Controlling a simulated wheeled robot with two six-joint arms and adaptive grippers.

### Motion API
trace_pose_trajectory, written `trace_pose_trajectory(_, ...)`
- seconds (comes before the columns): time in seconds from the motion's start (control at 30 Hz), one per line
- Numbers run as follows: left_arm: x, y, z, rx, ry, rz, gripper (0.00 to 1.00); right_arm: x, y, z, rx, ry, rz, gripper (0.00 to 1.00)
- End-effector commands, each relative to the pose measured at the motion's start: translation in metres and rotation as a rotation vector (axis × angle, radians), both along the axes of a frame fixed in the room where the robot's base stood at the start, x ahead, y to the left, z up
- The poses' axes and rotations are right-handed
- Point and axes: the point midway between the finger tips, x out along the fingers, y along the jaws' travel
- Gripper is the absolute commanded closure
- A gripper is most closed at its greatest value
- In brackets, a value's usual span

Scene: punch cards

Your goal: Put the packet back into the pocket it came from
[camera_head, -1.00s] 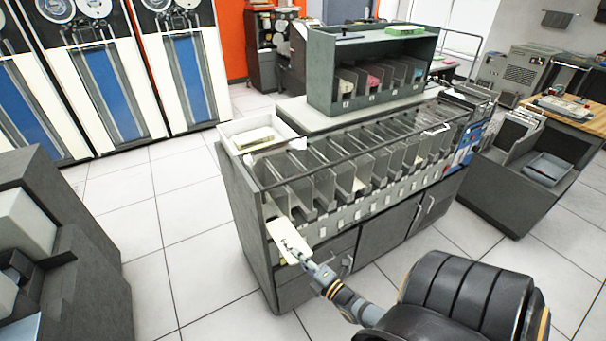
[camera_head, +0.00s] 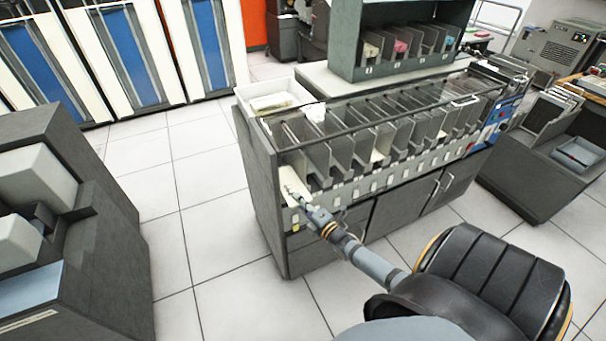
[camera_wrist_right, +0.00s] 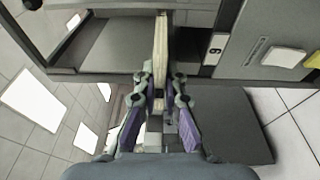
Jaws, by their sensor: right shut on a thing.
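The pale card packet (camera_head: 291,182) is in my right gripper (camera_head: 303,203), at the front of the leftmost pocket of the grey card sorter (camera_head: 262,190). In the right wrist view the packet (camera_wrist_right: 161,45) shows edge-on as a thin cream slab. The fingers of my right gripper (camera_wrist_right: 160,88) are shut on its near end. Its far part reaches between the grey pocket walls, with an empty-looking grey pocket floor (camera_wrist_right: 105,45) to its left. I cannot tell whether it touches a wall or the floor. My left gripper is out of view.
A row of pockets (camera_head: 345,150) runs right along the sorter, some with cards. A rail (camera_head: 380,103) crosses above them. A white tray (camera_head: 262,92) sits at the back left corner. A shelf unit (camera_head: 352,50) stands behind. The tiled floor (camera_head: 200,225) to the left is clear.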

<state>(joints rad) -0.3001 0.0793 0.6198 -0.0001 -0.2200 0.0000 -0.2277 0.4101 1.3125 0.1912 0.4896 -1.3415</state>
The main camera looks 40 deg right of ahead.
Motion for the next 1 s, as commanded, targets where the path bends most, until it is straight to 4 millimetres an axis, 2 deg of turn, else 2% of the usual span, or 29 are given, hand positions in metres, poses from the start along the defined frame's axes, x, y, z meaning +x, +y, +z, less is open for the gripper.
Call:
trace_pose_trajectory(0.7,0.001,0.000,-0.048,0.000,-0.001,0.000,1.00,0.065,-0.016,-0.003,-0.001,-0.003,0.000,1.00)
trace_pose_trajectory(1.0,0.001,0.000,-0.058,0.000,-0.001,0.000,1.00,0.079,-0.020,0.000,0.000,-0.003,-0.002,1.00)
